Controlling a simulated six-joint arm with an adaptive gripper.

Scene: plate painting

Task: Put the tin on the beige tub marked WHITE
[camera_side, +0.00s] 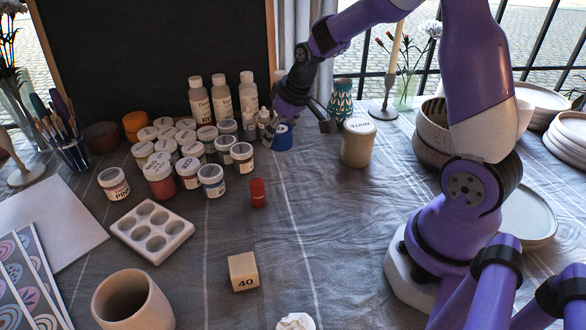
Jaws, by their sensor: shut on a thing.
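The beige tub marked WHITE (357,148) stands upright on the grey cloth, right of the paint jars, with its pale labelled top facing up. My gripper (284,121) is to the left of the tub, with its dark fingers pointing down. It is shut on a small blue tin (282,141) with a pale patch near its top. The fingers hide part of the tin. I cannot tell whether the tin's bottom touches the cloth. Nothing is seen on top of the tub.
Several paint jars (212,186) cluster left of my gripper, with white bottles (221,98) behind. A small red container (258,193) stands in front. A teal patterned cup (341,98) and candle holder (384,108) are behind the tub. The cloth in front of the tub is clear.

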